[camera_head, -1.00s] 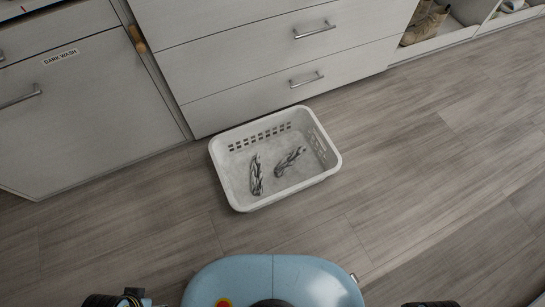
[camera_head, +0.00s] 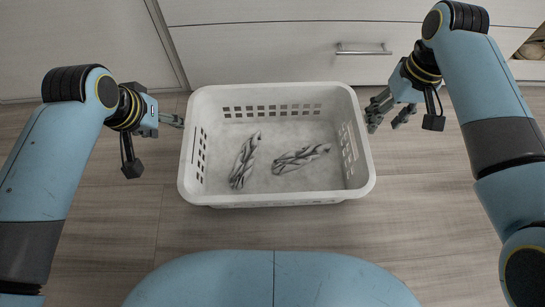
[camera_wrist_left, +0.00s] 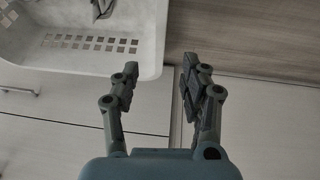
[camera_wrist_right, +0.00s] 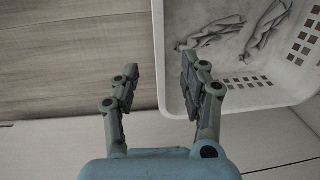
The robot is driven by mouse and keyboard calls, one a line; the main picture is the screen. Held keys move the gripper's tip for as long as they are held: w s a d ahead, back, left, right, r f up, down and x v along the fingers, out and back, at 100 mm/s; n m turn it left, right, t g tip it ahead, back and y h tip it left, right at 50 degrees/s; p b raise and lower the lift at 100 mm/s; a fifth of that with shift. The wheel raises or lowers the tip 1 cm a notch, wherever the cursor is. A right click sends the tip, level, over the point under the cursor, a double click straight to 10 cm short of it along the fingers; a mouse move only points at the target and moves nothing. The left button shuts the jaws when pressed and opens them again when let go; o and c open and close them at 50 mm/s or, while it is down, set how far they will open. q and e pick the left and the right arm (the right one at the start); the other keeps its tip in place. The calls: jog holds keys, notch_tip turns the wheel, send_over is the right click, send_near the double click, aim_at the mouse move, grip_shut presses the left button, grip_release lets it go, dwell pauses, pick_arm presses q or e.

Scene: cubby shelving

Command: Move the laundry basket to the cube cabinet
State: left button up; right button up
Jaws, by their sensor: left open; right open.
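The white laundry basket (camera_head: 280,198) stands on the floor in front of me, with two grey-and-white striped cloths (camera_head: 245,160) (camera_head: 300,158) inside. My left gripper (camera_head: 180,121) is open at the basket's left side. In the left wrist view the basket's end wall (camera_wrist_left: 150,40) lies between its two fingers (camera_wrist_left: 160,68). My right gripper (camera_head: 389,114) is open at the basket's right side, and the right wrist view shows the basket's side edge (camera_wrist_right: 162,50) between its fingers (camera_wrist_right: 160,78). I cannot tell whether either gripper touches the rim. No cube cabinet can be clearly identified now.
A pale drawer unit (camera_head: 280,55) with a metal handle (camera_head: 364,49) stands right behind the basket. A piece of an open shelf (camera_head: 528,70) shows at the far right edge. Wood-look floor (camera_head: 120,215) is clear to the left and right of the basket.

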aim_at(186, 137)
jog(key=f, duration=0.1)
jog(key=w+f+b, duration=0.1)
jog(key=shift+a+f, duration=0.1)
jog(key=shift+f, duration=0.2)
jog(key=shift+w, duration=0.55)
pick_arm(q)
jog(key=x, duration=0.3)
jog(key=shift+s+f, duration=0.15)
jog(key=shift+s, duration=0.2)
pick_arm(e)
jog(key=shift+r, duration=0.25)
pick_arm(q)
jog(key=shift+f, duration=0.15)
pick_arm(e)
jog(key=shift+f, duration=0.15)
pick_arm(q)
jog(key=x, duration=1)
jog(key=shift+w+f, duration=0.1)
jog(key=shift+f, duration=0.25)
pick_arm(e)
jog(key=f, duration=0.7)
jog(key=a+f, duration=0.1)
jog(key=f, duration=0.2)
jog(key=shift+f, duration=0.3)
